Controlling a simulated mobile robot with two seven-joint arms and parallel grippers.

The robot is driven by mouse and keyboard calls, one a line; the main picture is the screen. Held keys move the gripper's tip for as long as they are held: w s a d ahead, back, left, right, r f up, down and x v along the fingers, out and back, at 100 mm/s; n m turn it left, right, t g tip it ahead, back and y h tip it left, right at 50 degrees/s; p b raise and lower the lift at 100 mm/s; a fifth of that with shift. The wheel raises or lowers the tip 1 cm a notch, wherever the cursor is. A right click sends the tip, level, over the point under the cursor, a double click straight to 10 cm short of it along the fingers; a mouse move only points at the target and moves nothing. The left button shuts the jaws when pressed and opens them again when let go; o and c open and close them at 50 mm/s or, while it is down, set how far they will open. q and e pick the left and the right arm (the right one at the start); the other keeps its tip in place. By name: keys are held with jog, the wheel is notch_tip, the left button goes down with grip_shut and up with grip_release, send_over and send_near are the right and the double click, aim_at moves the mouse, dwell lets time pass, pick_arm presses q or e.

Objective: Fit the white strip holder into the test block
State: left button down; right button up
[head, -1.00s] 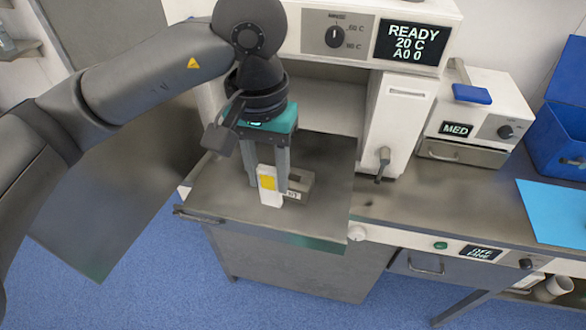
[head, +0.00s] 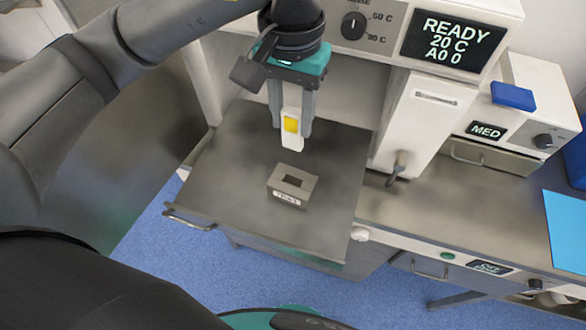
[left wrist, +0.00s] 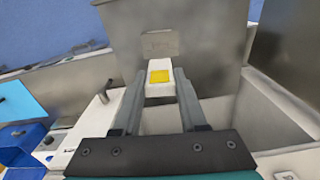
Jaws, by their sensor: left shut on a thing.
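The white strip holder (head: 291,134) with a yellow patch is held upright between the fingers of my left gripper (head: 291,120). It also shows in the left wrist view (left wrist: 158,82), between the two fingers. The test block (head: 291,183) is a grey block with a dark rectangular opening in its top and a white label on its front. It sits on the pull-out metal shelf. The holder is above and behind the block in the head view, apart from it. In the left wrist view the block (left wrist: 160,44) lies beyond the holder. My right gripper is not in view.
The metal shelf (head: 235,175) is otherwise clear around the block. A white machine with a READY display (head: 456,40) stands behind. A white unit with a lever (head: 410,125) stands to the right. Farther right are a MED box (head: 487,131) and a blue sheet (head: 566,225).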

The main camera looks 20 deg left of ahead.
pick_arm(q)
jog(key=shift+f+p, duration=0.45)
jog(key=shift+f, duration=7.25)
jog(key=shift+w, duration=0.1)
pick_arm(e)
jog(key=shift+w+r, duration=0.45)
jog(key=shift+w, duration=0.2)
pick_arm(q)
jog(key=shift+f, duration=0.15)
jog(key=shift+c, duration=2.2)
grip_release()
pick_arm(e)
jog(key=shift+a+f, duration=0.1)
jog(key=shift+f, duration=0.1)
